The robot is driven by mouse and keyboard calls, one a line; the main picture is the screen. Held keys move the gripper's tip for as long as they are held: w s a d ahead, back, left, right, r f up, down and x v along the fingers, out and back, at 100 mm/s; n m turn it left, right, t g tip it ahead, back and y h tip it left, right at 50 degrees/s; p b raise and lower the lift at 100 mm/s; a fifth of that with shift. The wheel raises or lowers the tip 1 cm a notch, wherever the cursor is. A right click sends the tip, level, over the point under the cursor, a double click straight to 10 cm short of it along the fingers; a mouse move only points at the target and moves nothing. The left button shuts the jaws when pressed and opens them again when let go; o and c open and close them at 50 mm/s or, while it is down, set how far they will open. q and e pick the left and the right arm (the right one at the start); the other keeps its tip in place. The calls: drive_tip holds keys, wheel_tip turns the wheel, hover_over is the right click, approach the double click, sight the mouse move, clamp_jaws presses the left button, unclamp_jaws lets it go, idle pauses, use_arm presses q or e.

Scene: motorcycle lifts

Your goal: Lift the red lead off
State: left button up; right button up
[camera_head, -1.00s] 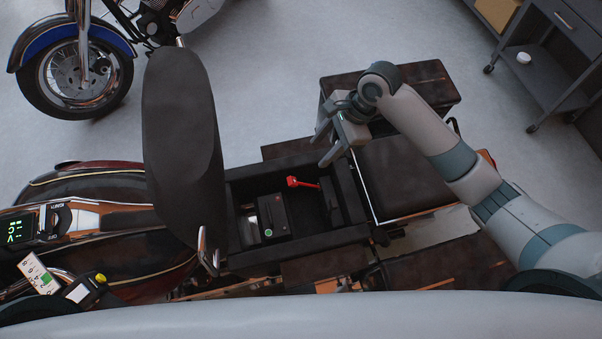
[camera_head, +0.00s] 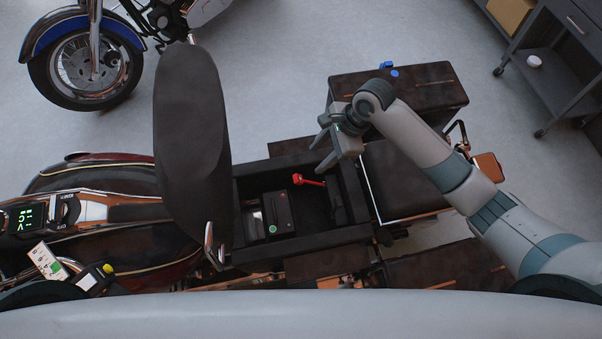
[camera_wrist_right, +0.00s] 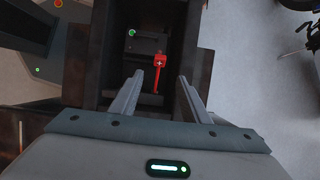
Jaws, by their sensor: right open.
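The red lead (camera_head: 308,181) lies inside the open battery compartment (camera_head: 303,240) of the motorcycle, its red clamp end near the battery (camera_head: 278,211). The raised seat (camera_head: 190,150) stands to the left of the compartment. My right gripper (camera_head: 318,155) is open and empty, above the compartment's far right part, just above and right of the lead in the head view. In the right wrist view the red lead (camera_wrist_right: 159,68) shows ahead between the open fingers (camera_wrist_right: 155,92), with a white plus on its clamp. My left gripper is not in view.
A dark pannier box (camera_head: 400,85) and a brown padded seat (camera_head: 405,185) stand right of the compartment. Another motorcycle (camera_head: 90,60) is at the far left. A grey cart (camera_head: 550,70) is at the far right. Open floor (camera_head: 280,60) lies behind.

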sight(299, 178)
drive_tip(key=p+x, duration=0.1)
drive_tip(key=x, duration=1.2)
drive_tip(key=shift+p, duration=0.3)
clamp_jaws()
